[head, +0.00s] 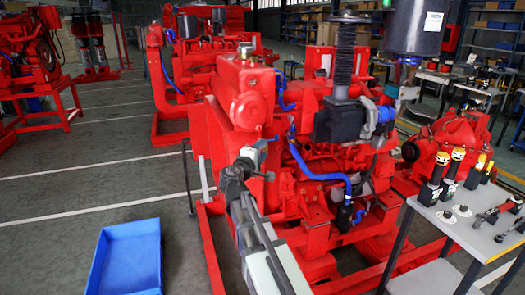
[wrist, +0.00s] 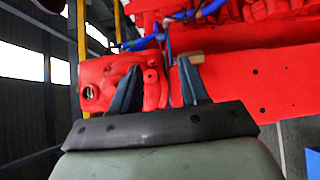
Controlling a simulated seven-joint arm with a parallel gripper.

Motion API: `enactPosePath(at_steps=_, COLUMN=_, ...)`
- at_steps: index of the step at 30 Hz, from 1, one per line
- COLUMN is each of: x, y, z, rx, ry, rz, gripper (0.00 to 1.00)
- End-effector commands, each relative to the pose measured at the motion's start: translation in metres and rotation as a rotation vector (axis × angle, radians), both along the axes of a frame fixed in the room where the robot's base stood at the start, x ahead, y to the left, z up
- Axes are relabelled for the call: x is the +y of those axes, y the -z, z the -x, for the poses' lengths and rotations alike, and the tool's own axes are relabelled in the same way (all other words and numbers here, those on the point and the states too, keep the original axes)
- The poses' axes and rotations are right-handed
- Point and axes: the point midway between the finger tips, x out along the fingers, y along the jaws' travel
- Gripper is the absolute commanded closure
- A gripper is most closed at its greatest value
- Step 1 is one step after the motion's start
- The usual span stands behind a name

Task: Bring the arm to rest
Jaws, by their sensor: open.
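My gripper (wrist: 159,68) shows in the wrist view with its two dark fingers apart and nothing between them. Red machinery fills the view behind the fingers. In the head view my arm rises from the bottom centre, and its end (head: 246,168) is in front of the red diesel pumpset (head: 235,115). The fingers are too small there to make out. I cannot tell whether the arm touches the pumpset.
A blue bin (head: 125,258) stands on the floor at lower left. A grey table (head: 470,228) at right carries several tools. Another red machine (head: 455,140) stands behind it. Open grey floor (head: 95,190) lies at left. Blue hoses (head: 318,172) run along the pumpset.

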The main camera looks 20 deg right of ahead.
Motion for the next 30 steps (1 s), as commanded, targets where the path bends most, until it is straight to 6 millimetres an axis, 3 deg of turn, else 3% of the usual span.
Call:
enactPosePath(at_steps=13, x=-0.003, y=0.001, z=0.002, rx=-0.021, ry=0.019, rz=-0.027, gripper=0.55)
enactPosePath(at_steps=17, x=-0.008, y=0.014, z=0.008, rx=-0.033, ry=0.059, rz=-0.132, gripper=0.55)
enactPosePath(at_steps=26, x=-0.002, y=0.073, z=0.03, rx=-0.014, ry=0.14, rz=-0.513, gripper=0.55)
enactPosePath(at_steps=30, x=0.011, y=0.121, z=0.046, rx=0.038, ry=0.184, rz=-0.706, gripper=0.55)
